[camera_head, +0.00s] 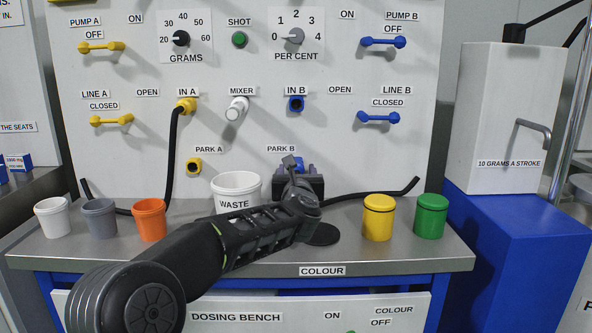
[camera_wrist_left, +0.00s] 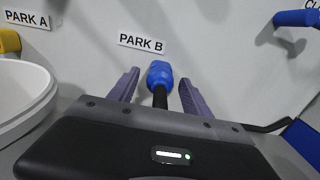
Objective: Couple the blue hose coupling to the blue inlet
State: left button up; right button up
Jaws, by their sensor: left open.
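The blue hose coupling (camera_head: 299,164) sits at PARK B on the panel, partly hidden by my left gripper in the head view. In the left wrist view the blue coupling (camera_wrist_left: 160,74) shows with its black hose running down toward the gripper body. My left gripper (camera_head: 291,165) is open. In the left wrist view its two fingers (camera_wrist_left: 158,85) stand on either side of the coupling and hose, with visible gaps. The blue inlet (camera_head: 296,104), labelled IN B, is above PARK B and looks empty. My right gripper is not in view.
A white WASTE tub (camera_head: 236,183) stands just left of my left gripper. A yellow coupling with a black hose is on IN A (camera_head: 186,106). Grey (camera_head: 100,219), orange (camera_head: 150,220), yellow (camera_head: 378,218) and green (camera_head: 431,217) pots stand on the bench. A white MIXER spout (camera_head: 236,109) juts out beside IN B.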

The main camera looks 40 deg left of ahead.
pick_arm(q)
jog(key=shift+b, duration=0.6)
dwell(0.7)
jog(key=shift+c, duration=0.3)
grip_shut()
dwell(0.4)
jog(key=shift+s+d, duration=0.1)
jog(key=shift+s, duration=0.05)
dwell(0.4)
jog(key=shift+b+v, duration=1.15)
jog(key=shift+v, duration=0.75)
jog(key=shift+b+v, duration=0.4)
jog(key=shift+v, duration=0.5)
jog(key=shift+s+d, duration=0.1)
